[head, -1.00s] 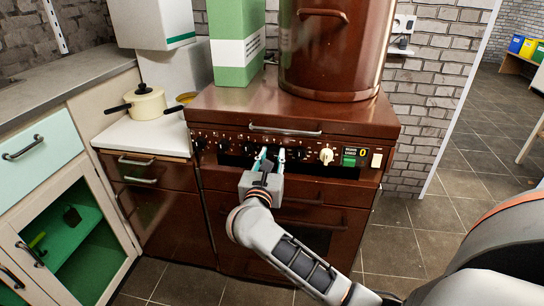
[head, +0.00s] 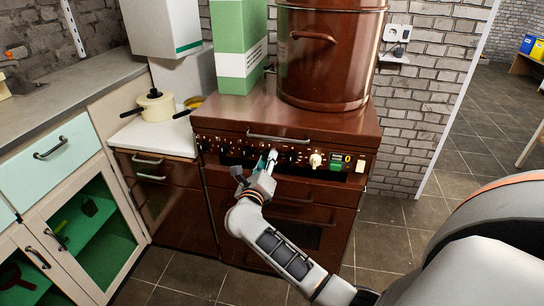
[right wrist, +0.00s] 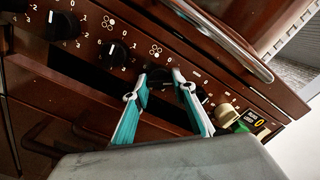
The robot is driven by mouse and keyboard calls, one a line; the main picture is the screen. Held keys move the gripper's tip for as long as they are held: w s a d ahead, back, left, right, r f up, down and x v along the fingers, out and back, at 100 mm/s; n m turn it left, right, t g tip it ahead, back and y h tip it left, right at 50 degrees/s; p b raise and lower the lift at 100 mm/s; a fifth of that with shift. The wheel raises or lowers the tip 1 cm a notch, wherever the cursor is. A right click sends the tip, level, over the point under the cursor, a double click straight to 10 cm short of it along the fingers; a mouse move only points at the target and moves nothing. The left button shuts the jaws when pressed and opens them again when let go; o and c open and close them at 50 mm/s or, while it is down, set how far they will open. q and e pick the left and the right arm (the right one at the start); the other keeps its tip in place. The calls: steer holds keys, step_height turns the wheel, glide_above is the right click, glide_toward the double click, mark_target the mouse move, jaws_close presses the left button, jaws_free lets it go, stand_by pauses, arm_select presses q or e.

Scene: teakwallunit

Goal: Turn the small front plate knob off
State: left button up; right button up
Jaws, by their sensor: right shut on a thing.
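Another black knob (right wrist: 115,53) to the left is free. My left gripper is not in view.
A metal handle bar (head: 278,138) runs just above the knobs. A large brown pot (head: 330,60) and a green box (head: 240,50) stand on the stove. A cream pot (head: 156,106) stands on the white counter to the left. The floor to the right is clear.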

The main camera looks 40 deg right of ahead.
arm_select(q)
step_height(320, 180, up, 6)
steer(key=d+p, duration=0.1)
steer(key=p, duration=0.8)
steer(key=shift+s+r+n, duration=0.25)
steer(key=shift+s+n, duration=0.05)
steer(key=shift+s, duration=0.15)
arm_select(e)
steer(key=n, duration=1.1)
steer(key=o, duration=1.1)
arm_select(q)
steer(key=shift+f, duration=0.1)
arm_select(e)
steer(key=shift+s+a, duration=0.1)
